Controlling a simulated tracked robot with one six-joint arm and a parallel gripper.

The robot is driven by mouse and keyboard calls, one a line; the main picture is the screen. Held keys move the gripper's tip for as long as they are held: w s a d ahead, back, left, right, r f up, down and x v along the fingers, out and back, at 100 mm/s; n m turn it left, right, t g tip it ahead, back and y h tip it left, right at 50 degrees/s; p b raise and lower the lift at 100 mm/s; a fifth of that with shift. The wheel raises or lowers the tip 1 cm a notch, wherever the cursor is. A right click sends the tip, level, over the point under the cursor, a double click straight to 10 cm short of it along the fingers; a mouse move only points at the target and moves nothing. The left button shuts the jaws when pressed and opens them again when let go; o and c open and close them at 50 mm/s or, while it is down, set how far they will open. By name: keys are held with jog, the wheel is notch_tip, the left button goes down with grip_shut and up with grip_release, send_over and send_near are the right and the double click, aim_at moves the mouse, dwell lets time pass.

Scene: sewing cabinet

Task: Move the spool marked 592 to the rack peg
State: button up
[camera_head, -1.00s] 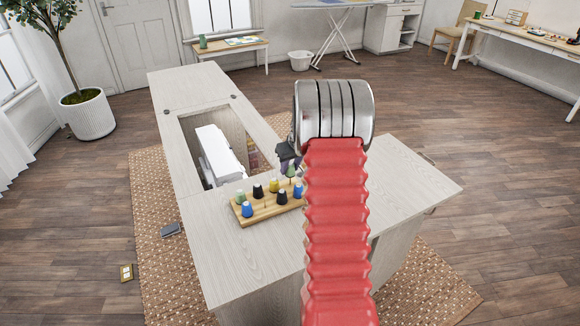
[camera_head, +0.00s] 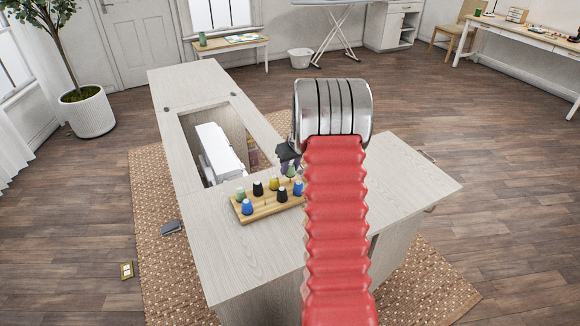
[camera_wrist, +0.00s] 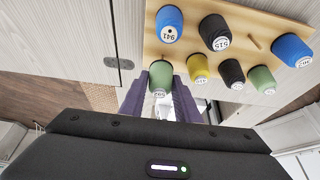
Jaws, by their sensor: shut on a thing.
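A green spool (camera_wrist: 160,77), its end label appearing to read 592, is held between the two purple fingers of my gripper (camera_wrist: 161,92) in the wrist view. In the head view, the spool (camera_head: 291,171) shows at the far right end of the wooden rack (camera_head: 262,214), and my gripper (camera_head: 287,158) is partly hidden behind my red arm. In the wrist view, the rack (camera_wrist: 240,22) carries several other spools and has a bare peg (camera_wrist: 255,44) between the black, green and blue ones. I cannot tell the gap between the held spool and the rack.
A yellow spool (camera_wrist: 198,68) and a blue spool marked 941 (camera_wrist: 169,25) stand close to the held one. A black spool (camera_wrist: 215,32) is beyond. The cabinet top (camera_head: 235,262) is clear in front of the rack. A white sewing machine (camera_head: 218,153) sits in the opening behind.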

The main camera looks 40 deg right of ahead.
jog(key=shift+f, duration=0.9)
dwell(0.3)
jog(key=o, duration=1.1)
jog(key=shift+r, duration=0.15)
jog(key=v, duration=1.3)
jog(key=shift+s+r, duration=0.2)
jog(key=shift+a, duration=0.1)
